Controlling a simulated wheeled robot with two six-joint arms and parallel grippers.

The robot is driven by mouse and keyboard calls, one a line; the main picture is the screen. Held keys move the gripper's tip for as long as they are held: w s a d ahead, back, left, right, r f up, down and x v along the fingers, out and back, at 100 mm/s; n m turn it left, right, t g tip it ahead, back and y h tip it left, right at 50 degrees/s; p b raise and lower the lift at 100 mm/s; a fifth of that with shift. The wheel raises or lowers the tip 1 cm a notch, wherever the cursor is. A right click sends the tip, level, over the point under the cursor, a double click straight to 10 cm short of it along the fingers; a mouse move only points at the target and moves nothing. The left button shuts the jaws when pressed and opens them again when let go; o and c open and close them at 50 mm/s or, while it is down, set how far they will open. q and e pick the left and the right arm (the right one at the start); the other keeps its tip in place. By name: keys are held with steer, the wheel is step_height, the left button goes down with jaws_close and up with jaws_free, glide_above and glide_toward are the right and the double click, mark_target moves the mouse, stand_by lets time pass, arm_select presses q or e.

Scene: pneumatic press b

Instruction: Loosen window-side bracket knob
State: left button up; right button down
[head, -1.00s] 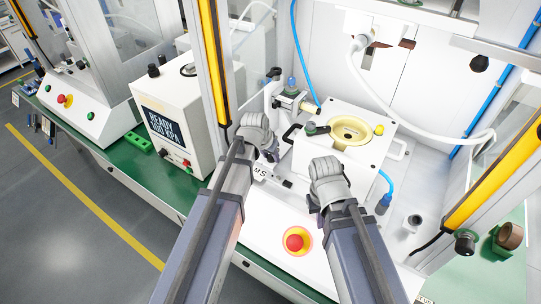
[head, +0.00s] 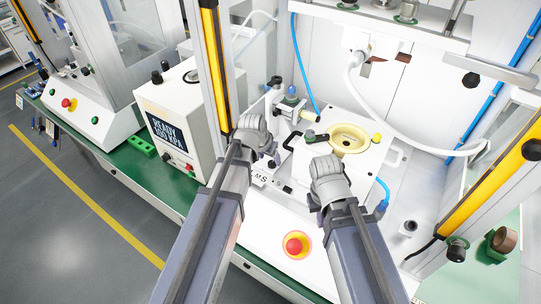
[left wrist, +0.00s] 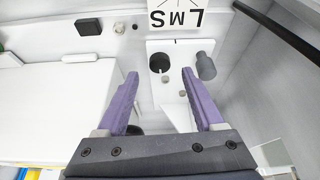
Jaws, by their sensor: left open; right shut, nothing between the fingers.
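My left gripper (left wrist: 160,74) is open, its two purple fingers apart and nothing held between them. In the left wrist view, a white plate (left wrist: 177,98) with a round black part (left wrist: 160,58) and a grey cylinder (left wrist: 206,66) lies beyond the fingertips; I cannot tell whether either is the bracket knob. In the head view my left gripper (head: 270,158) is left of the white press block, its fingers partly hidden by the wrist. My right gripper (head: 318,205) is shut and empty in front of that block. A black knob (head: 275,81) shows near the left yellow-striped column.
The white press block (head: 365,171) carries a cream ring (head: 350,139). A red emergency button (head: 294,245) is on the front panel. A display box (head: 188,130) stands at left. Hoses and yellow-striped columns flank the workspace. A brown roll (head: 504,239) is at right.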

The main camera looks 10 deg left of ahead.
arm_select(q)
steer(key=p+v, duration=0.2)
steer(key=v, duration=0.2)
arm_select(e)
step_height(320, 180, up, 4)
steer(key=shift+f, duration=0.25)
arm_select(q)
steer(key=shift+f, duration=0.1)
steer(key=s+d+f+g+y+b, duration=0.1)
steer(key=s+d+f+g, duration=0.1)
steer(key=s, duration=0.7)
steer(key=s+d+f+g+y+b, duration=0.1)
steer(key=s+d+f+g, duration=0.1)
steer(key=s+d, duration=0.3)
steer(key=s, duration=0.4)
steer(key=shift+s+d+g+y, duration=0.15)
steer(key=shift+d+g+y, duration=0.2)
steer(key=shift+g+y, duration=0.05)
arm_select(e)
step_height(320, 180, down, 3)
steer(key=shift+r, duration=0.2)
